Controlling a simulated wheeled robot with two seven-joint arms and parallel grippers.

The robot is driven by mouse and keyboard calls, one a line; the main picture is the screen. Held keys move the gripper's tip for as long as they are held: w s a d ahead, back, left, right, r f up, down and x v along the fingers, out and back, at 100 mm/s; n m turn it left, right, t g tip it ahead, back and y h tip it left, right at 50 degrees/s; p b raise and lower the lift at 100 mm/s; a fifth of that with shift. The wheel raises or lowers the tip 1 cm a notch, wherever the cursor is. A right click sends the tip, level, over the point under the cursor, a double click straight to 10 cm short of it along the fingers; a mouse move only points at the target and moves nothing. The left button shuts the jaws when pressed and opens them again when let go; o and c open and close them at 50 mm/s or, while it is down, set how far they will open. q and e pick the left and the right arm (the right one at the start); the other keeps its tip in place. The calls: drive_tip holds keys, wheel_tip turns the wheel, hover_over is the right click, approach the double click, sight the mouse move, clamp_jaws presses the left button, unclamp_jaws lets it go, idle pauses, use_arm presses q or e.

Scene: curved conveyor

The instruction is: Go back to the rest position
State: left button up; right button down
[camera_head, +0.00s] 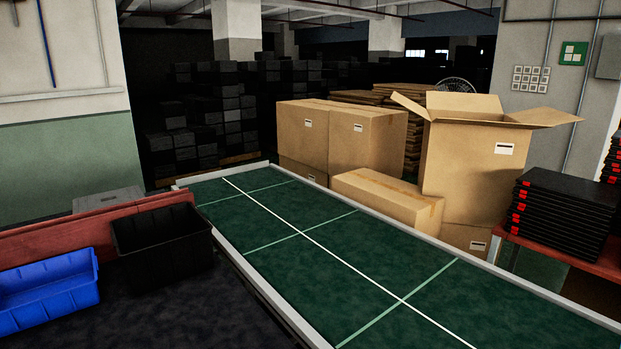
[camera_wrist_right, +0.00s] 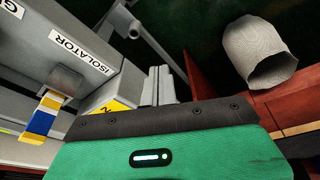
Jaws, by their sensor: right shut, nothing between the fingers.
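My right gripper (camera_wrist_right: 160,85) shows in the right wrist view, its two pale grey fingers close together, with nothing seen between them. Its green housing (camera_wrist_right: 185,150), with a dark band and a small lit strip, fills the bottom of that view. Neither gripper nor arm shows in the head view, so my left gripper is out of sight. The green conveyor (camera_head: 300,255) with white and pale green lines runs diagonally through the head view and is empty.
A black bin (camera_head: 163,247) and a blue bin (camera_head: 45,290) stand left of the conveyor. Cardboard boxes (camera_head: 367,140) and stacked black trays (camera_head: 560,215) stand beyond it. The wrist view shows a grey cabinet labelled ISOLATOR (camera_wrist_right: 60,50) and a whitish hollow object (camera_wrist_right: 258,52).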

drive_tip(key=s+f, duration=0.3)
drive_tip(key=f, duration=0.6)
drive_tip(key=s+f, duration=0.3)
drive_tip(key=f, duration=0.7)
drive_tip(key=s+d+f+g, duration=0.1)
drive_tip(key=s+d+f, duration=0.3)
drive_tip(key=s+f, duration=0.8)
drive_tip(key=s, duration=0.4)
drive_tip(key=shift+f+g, duration=0.3)
drive_tip(key=shift+g, duration=0.1)
